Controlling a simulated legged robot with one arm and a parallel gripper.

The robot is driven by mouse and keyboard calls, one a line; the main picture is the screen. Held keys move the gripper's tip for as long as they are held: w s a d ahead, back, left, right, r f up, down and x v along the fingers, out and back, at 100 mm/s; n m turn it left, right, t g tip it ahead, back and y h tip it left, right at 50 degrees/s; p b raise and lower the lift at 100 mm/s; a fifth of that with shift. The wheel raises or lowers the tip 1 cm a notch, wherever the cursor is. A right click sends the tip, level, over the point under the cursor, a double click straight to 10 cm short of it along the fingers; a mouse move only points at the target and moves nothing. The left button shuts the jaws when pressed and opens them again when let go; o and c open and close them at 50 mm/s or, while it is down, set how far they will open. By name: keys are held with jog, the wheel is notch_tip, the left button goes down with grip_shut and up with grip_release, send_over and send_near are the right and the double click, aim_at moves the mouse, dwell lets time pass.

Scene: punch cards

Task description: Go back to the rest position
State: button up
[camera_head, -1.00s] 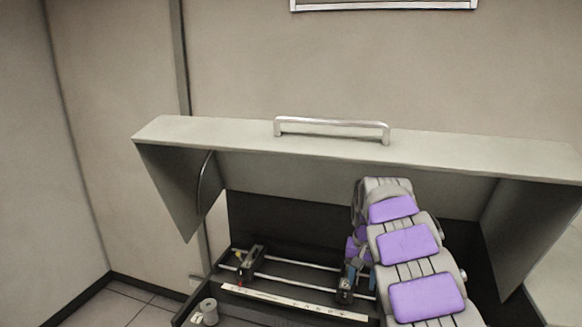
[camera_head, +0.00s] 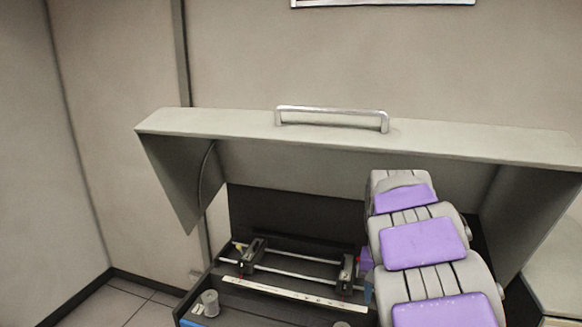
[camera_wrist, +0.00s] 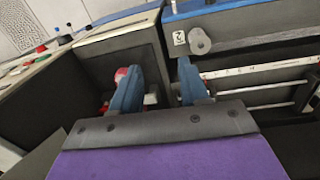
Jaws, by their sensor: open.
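My gripper (camera_wrist: 159,68) is open and empty in the wrist view, its two blue fingers apart with nothing between them. In the head view my grey and purple arm reaches into the right part of the open machine and hides most of the gripper. The machine bed (camera_head: 300,257) has two metal rails, two dark brackets and a pale ruled strip (camera_head: 290,294). In the wrist view the strip (camera_wrist: 262,67) lies to the right of the fingers.
A panel with coloured buttons (camera_wrist: 42,49) is at upper left there. Open floor lies left.

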jog(key=s+a+f+n+b, duration=0.1)
jog(key=s+a+f, duration=0.1)
jog(key=s, duration=1)
jog(key=s+a+f+n+g+b, duration=0.1)
jog(key=s+f, duration=0.3)
jog(key=s, duration=0.7)
jog(key=s+a+f+n+b, duration=0.2)
jog(key=s+a+f+b, duration=0.1)
jog(key=s, duration=0.9)
jog(key=shift+s+f+y, duration=0.35)
jog(key=shift+f+y, duration=0.05)
jog(key=shift+f, duration=0.1)
jog(key=shift+o, duration=0.2)
